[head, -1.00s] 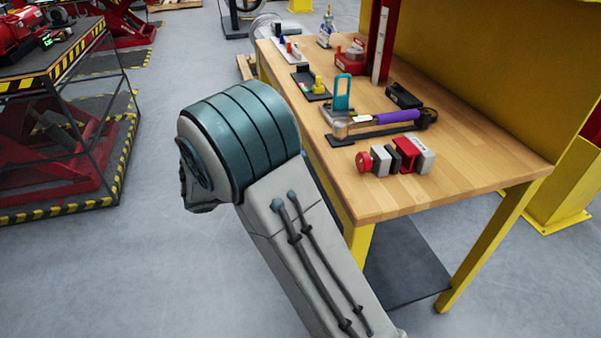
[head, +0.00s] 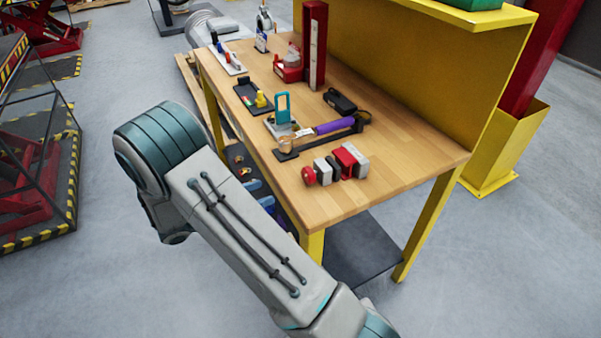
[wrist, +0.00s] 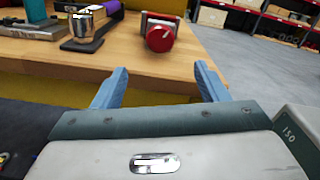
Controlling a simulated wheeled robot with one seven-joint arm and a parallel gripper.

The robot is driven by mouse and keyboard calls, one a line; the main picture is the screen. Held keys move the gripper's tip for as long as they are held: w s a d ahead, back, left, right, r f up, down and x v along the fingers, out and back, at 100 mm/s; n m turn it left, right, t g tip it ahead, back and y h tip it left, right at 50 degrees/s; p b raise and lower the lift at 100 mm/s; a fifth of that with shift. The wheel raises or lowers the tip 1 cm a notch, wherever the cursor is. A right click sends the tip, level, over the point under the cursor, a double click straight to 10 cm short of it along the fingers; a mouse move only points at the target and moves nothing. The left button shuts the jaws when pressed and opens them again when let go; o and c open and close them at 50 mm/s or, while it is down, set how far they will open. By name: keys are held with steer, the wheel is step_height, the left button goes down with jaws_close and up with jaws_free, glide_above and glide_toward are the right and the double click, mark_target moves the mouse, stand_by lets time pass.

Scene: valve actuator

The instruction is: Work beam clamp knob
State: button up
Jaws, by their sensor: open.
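The beam clamp (head: 337,164) lies at the near end of the wooden bench top, a row of grey, black and red blocks. Its round red knob (head: 309,175) faces the bench's left edge. My gripper (wrist: 160,84) shows there as two blue fingers, spread wide and empty. They are apart from the knob, short of the bench edge. In the head view my gripper is hidden; only my arm shows.
The wooden bench (head: 400,160) also carries a purple-handled tool (head: 335,126), a teal padlock-like part (head: 283,108), a black block (head: 340,101) and a red column (head: 314,45). In the wrist view a metal cylinder (wrist: 83,27) stands left of the knob. Clear wood lies right of the clamp.

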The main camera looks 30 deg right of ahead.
mark_target(305, 177)
steer(key=d+p, duration=0.1)
steer(key=d, duration=1.1)
steer(key=shift+w+d+p, duration=0.2)
steer(key=shift+p, duration=0.2)
steer(key=c, duration=1)
